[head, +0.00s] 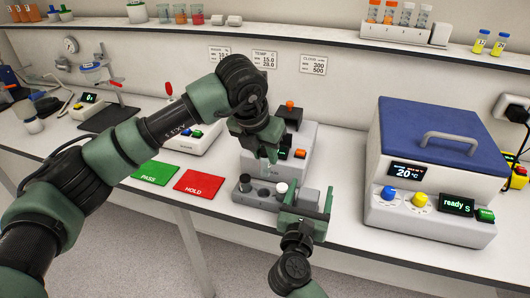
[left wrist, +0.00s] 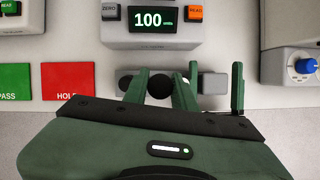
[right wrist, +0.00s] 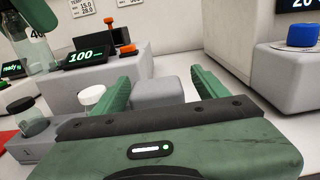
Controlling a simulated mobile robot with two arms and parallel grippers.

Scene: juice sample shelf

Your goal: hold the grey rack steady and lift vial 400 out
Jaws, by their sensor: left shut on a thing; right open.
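The grey rack (head: 240,196) stands at the bench's front edge. A black-capped vial (right wrist: 28,118) and a white-capped vial (right wrist: 92,97) stand in it. My left gripper (head: 268,150) is above the rack, shut on vial 400 (right wrist: 42,58), whose clear lower part hangs below the fingers. Only "40" of its label shows in the right wrist view. Its dark cap (left wrist: 160,87) shows between my fingers in the left wrist view. My right gripper (head: 308,203) is open, its fingers either side of the grey block (right wrist: 158,90) at the rack's right end, with gaps visible.
A meter reading 100 (left wrist: 154,21) stands just behind the rack. The red HOLD mat (head: 199,183) and green PASS mat (head: 155,173) lie left of it. A blue-lidded machine (head: 425,170) stands to the right. Bare bench (head: 340,200) lies between rack and machine.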

